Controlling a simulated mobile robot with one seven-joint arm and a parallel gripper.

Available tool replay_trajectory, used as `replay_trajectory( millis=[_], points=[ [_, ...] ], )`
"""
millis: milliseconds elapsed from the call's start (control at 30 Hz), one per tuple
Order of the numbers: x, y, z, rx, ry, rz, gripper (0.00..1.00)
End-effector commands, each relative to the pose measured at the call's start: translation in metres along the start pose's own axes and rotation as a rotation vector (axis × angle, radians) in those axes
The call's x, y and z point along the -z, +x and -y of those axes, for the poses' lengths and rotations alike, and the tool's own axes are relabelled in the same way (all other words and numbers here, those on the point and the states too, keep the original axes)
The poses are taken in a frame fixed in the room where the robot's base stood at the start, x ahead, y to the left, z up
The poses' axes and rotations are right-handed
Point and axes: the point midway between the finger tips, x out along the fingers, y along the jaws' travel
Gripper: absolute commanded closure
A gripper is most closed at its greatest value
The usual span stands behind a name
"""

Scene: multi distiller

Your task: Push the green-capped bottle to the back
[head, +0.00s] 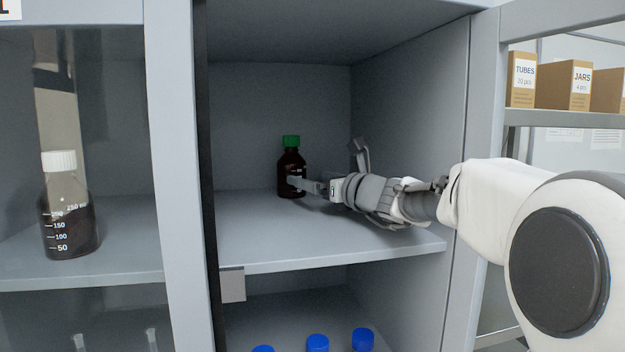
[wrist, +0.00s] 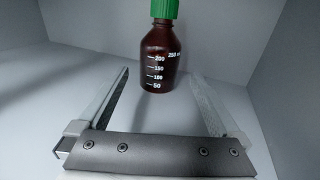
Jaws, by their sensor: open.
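The green-capped bottle (head: 291,170) is dark brown and stands upright on the cabinet's middle shelf, near the back wall. In the wrist view the bottle (wrist: 159,55) shows ahead of my gripper, with white volume marks on its front. My gripper (head: 307,183) reaches in from the right, low over the shelf. In the wrist view my gripper (wrist: 160,80) has its two fingers spread wide, with nothing held between them. The bottle stands beyond the palm, about centred between the fingers. I cannot tell whether a finger touches it.
The shelf (head: 290,235) is otherwise bare, with free room left and in front. The cabinet's right wall (head: 420,120) is close beside my arm. A white-capped bottle (head: 68,215) stands behind glass at left. Blue caps (head: 317,343) show on the shelf below.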

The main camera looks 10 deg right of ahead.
Motion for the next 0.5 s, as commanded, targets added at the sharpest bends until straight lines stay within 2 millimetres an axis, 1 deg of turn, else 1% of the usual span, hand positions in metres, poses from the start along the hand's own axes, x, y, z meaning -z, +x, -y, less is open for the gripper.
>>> replay_trajectory(
  millis=[133, 233, 500],
  points=[
    [-0.001, 0.005, 0.000, -0.002, -0.001, 0.001, 0.00],
    [-0.001, 0.015, 0.000, -0.002, 0.000, 0.001, 0.00],
    [-0.002, 0.056, -0.001, -0.005, 0.002, 0.001, 0.00]
  ],
)
